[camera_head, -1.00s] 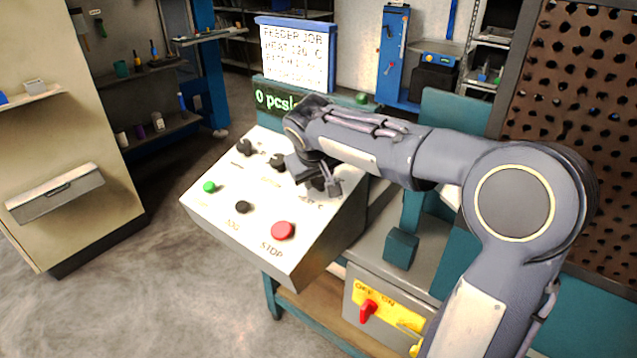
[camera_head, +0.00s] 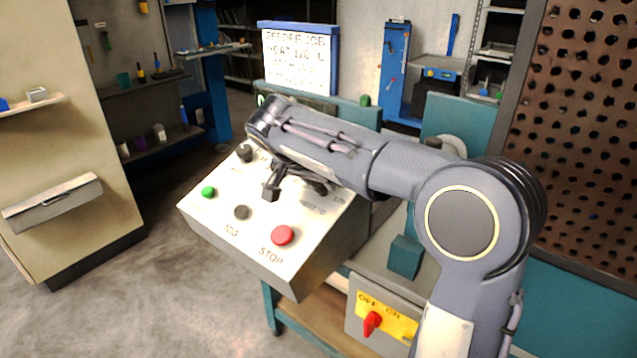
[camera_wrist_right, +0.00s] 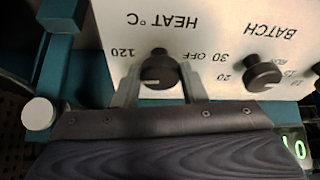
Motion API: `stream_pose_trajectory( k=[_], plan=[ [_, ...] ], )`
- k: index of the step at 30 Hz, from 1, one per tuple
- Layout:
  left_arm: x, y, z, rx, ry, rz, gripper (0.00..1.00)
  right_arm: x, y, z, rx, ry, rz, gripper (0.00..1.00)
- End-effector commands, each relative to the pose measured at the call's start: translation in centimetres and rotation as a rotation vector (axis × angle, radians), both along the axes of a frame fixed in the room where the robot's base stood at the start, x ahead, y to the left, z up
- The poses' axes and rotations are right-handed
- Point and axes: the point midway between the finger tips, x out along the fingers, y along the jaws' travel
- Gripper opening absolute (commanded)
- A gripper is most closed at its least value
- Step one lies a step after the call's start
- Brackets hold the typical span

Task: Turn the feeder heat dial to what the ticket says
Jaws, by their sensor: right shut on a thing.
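The ticket (camera_head: 297,58) stands on a blue-framed board behind the panel; its heat line appears to read 120 C. The heat dial (camera_wrist_right: 160,68) is a black knob under the label HEAT °C, upside down in the right wrist view. 120 is printed to its left there and OFF to its right. My right gripper (camera_wrist_right: 162,88) has one finger on each side of the knob and is shut on it. In the head view my right gripper (camera_head: 295,188) is over the panel and hides the heat dial. The dial's exact setting is hard to read. My left gripper is not in view.
A red OFF/ON switch (camera_head: 371,322) sits lower right.

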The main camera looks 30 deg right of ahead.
Motion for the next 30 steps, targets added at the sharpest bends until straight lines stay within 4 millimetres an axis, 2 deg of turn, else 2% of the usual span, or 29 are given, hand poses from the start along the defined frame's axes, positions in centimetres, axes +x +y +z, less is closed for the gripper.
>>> stream_pose_trajectory(
  k=[10, 27, 28, 30],
  plan=[
    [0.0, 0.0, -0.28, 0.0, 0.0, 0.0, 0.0, 0.06, 0.08, -0.06, 0.019, -0.042, -0.143, 0.15],
    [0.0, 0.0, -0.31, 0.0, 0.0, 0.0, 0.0, 0.06, 0.09, -0.04, 0.024, -0.05, -0.172, 0.15],
    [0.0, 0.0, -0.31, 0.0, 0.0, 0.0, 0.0, 0.06, 0.09, -0.04, 0.024, -0.05, -0.172, 0.41],
    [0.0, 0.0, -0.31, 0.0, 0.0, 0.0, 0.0, 0.06, 0.09, -0.04, 0.024, -0.051, -0.172, 0.5]
  ],
)
